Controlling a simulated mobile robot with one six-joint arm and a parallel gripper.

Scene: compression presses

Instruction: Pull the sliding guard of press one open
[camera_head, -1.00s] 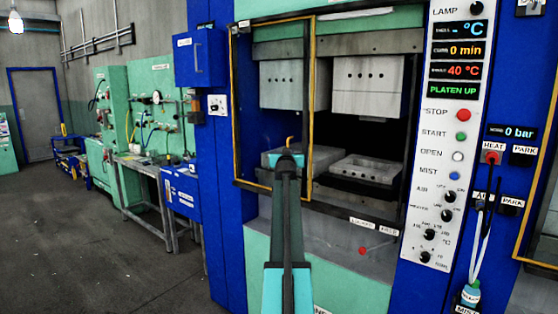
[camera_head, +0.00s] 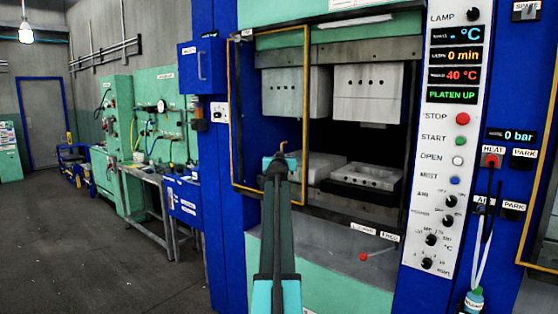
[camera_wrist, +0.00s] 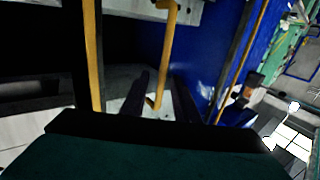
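The sliding guard of press one is a yellow-edged frame (camera_head: 307,95) across the left part of the press opening; the right part is uncovered. A yellow handle (camera_head: 283,147) shows just above my gripper (camera_head: 278,160) in the head view. In the wrist view, the yellow handle (camera_wrist: 167,50) comes down between the two dark fingers of my gripper (camera_wrist: 160,98), with a gap seen beside it. The fingers are apart. Whether one finger touches the handle is unclear. The guard's yellow edge (camera_wrist: 93,50) stands left of the fingers.
Inside the press are upper platen blocks (camera_head: 368,90) and a lower block (camera_head: 366,177). A control panel (camera_head: 455,140) with buttons is at the right, with a hanging hose tool (camera_head: 473,298) beside it. A blue box (camera_head: 201,66) sticks out left. Open floor (camera_head: 100,250) lies at the left.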

